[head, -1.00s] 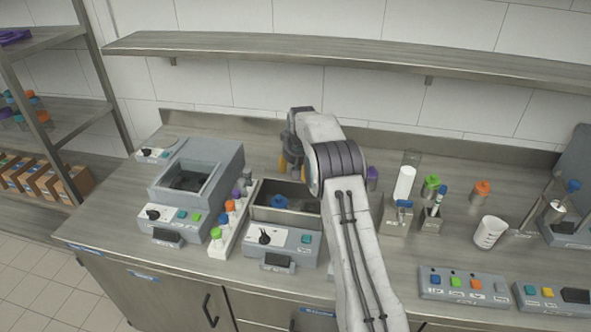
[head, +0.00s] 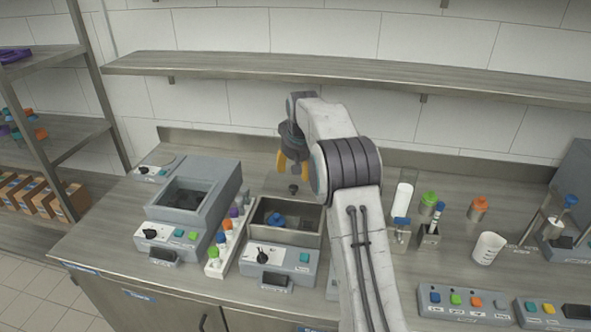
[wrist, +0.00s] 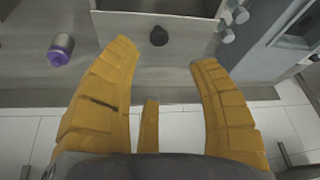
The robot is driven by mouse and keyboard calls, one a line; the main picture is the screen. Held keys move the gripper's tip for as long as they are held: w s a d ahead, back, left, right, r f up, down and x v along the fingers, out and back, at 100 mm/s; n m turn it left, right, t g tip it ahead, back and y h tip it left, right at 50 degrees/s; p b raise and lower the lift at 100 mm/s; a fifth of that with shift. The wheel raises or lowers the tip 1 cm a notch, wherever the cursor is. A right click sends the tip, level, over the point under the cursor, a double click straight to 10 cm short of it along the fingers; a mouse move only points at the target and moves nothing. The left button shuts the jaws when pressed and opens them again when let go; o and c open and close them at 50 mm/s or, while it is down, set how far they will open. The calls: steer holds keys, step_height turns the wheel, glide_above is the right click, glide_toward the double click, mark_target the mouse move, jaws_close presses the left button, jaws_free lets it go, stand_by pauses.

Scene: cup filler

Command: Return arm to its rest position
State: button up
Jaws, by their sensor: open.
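My gripper (head: 291,170) hangs above the counter behind the second station from the left in the head view. The arm rises from the bottom of the head view and bends over at the top. Beyond the fingertips in the wrist view is a dark round knob (wrist: 158,36) on a grey surface. A purple-capped bottle (wrist: 61,48) lies to the left of the fingers.
An open-topped basin station (head: 286,238) with a blue-capped item inside stands below my gripper. A rack of coloured caps (head: 222,252) and a larger grey unit (head: 190,205) are to its left. Button panels (head: 463,302) line the front right. A long shelf (head: 350,80) runs above the counter.

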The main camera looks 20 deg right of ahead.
steer(key=shift+w, duration=0.1)
stand_by(0.4)
steer(key=s+a+f+g+y, duration=0.1)
steer(key=s+a+f+g, duration=0.1)
steer(key=s+f, duration=0.45)
steer(key=s+a+f+g, duration=0.1)
steer(key=s+f+g, duration=0.15)
steer(key=s, duration=0.65)
steer(key=s+a+r, duration=0.3)
steer(key=s, duration=0.5)
steer(key=s+a+r+n, duration=0.1)
steer(key=s+a+r, duration=0.1)
steer(key=s, duration=0.6)
steer(key=s+a+r, duration=0.3)
steer(key=s, duration=0.5)
step_height(320, 180, up, 6)
steer(key=s+a+n+t, duration=0.1)
steer(key=s+t, duration=0.1)
steer(key=t, duration=0.2)
steer(key=shift+s+a+f+t, duration=0.15)
steer(key=shift+s+a+t, duration=0.15)
steer(key=shift+t, duration=0.05)
